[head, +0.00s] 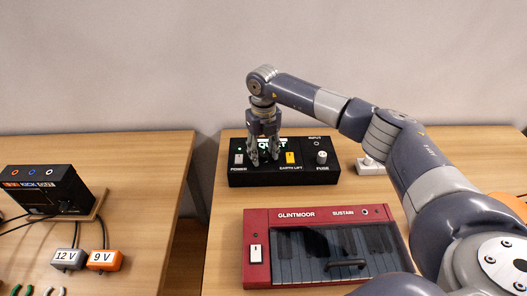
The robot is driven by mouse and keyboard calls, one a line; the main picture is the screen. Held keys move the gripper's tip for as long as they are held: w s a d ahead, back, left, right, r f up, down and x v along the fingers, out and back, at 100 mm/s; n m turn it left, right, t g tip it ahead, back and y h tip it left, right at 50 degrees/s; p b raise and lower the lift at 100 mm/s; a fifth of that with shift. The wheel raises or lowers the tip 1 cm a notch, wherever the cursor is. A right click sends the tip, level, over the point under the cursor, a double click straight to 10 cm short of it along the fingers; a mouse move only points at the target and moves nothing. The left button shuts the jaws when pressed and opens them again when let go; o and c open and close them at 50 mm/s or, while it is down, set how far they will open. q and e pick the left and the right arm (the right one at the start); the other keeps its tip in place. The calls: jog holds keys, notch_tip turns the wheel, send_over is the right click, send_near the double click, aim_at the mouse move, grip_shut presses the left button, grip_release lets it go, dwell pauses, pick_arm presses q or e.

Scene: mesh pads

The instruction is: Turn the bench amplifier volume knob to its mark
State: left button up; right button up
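No part reads as a bench amplifier label, so I cannot tell for sure which unit it is. A black box (310,177) with POWER, EARTH LIFT, FUSE and INPUT labels lies on the right table. My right gripper (264,162) points down over its left-middle part, fingers apart, covering part of the box's name. I cannot tell whether the fingertips touch it. A pale round FUSE cap (322,157), a yellow switch (290,158) and a POWER switch (239,159) show on it. No volume knob is readable; one may be hidden behind the fingers. My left gripper is out of view.
A red keyboard unit (257,222) lies in front, with a dark handle (345,265) on it. A white object (368,166) sits right of the box, beside my arm. A black KICK unit (60,190) and adapters (104,260) are on the left table, across a gap.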

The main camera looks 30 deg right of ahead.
aim_at(264, 154)
notch_tip(264, 154, up, 12)
dwell(0.6)
dwell(0.5)
